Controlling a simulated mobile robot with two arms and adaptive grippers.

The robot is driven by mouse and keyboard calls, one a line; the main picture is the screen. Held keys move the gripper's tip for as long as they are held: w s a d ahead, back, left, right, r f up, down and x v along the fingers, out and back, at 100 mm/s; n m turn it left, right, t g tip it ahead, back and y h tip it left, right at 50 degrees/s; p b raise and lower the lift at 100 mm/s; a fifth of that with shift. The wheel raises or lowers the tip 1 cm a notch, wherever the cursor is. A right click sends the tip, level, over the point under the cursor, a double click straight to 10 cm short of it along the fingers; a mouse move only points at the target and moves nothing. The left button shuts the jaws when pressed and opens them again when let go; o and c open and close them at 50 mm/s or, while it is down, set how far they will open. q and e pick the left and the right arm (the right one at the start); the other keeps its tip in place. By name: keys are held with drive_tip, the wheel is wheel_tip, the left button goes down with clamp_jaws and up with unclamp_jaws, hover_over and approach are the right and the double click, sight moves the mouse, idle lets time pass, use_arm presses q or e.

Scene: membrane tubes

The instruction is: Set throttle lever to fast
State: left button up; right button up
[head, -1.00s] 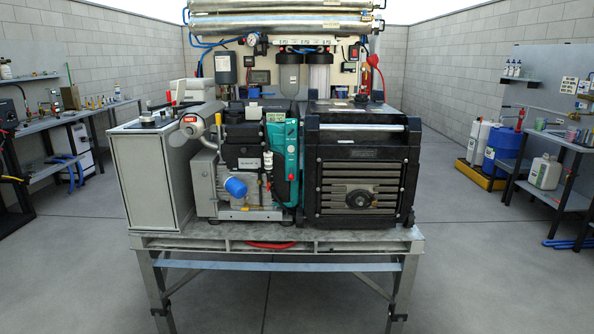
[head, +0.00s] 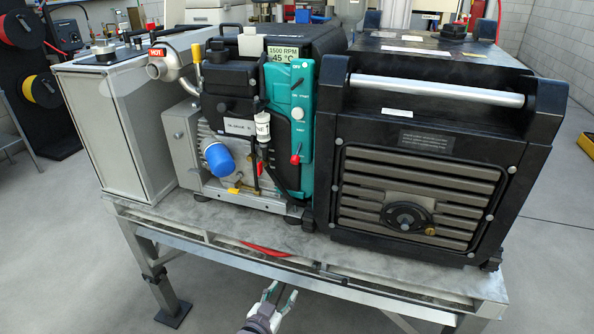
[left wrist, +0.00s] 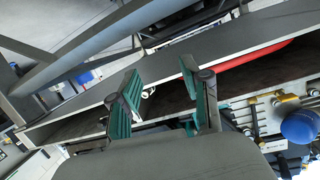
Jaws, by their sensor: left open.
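The engine unit carries a teal control panel (head: 292,122) with a small display (head: 283,55) above it reading 1500 RPM and 45 °C. A red-tipped lever (head: 295,158) sits low on the panel, below a white round knob (head: 296,113); its small markings are too small to read. I cannot tell for certain which control is the throttle lever. My left gripper (head: 281,294) is open and empty, in front of and below the stand's front edge, well under the panel. In the left wrist view its teal-padded fingers (left wrist: 167,92) are apart with nothing between them.
The metal stand (head: 400,275) has a red hose-like item (head: 265,250) under its top. A blue cap (head: 217,159) and a hot-marked pipe (head: 170,68) stick out left of the panel. A large black unit (head: 420,150) stands to the right. The floor in front is open.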

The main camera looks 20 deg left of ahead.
use_arm(q)
drive_tip(key=w+r+t+b, duration=0.1)
drive_tip(key=w+r+t, duration=0.1)
drive_tip(key=r, duration=0.6)
drive_tip(key=w+r+t, duration=0.2)
drive_tip(key=r+t, duration=0.1)
drive_tip(key=r, duration=0.6)
drive_tip(key=t, duration=0.2)
approach(294, 163)
drive_tip(key=x, duration=0.9)
drive_tip(key=shift+w+r, duration=0.15)
drive_tip(key=shift+w, duration=0.2)
drive_tip(key=shift+w+r, duration=0.2)
drive_tip(key=shift+w, duration=0.25)
use_arm(e)
drive_tip(key=shift+w+f, duration=0.2)
drive_tip(key=shift+f, duration=0.4)
use_arm(q)
clamp_jaws()
drive_tip(key=shift+p, duration=0.3)
use_arm(e)
drive_tip(key=shift+a+r, duration=0.1)
drive_tip(key=shift+a, duration=0.1)
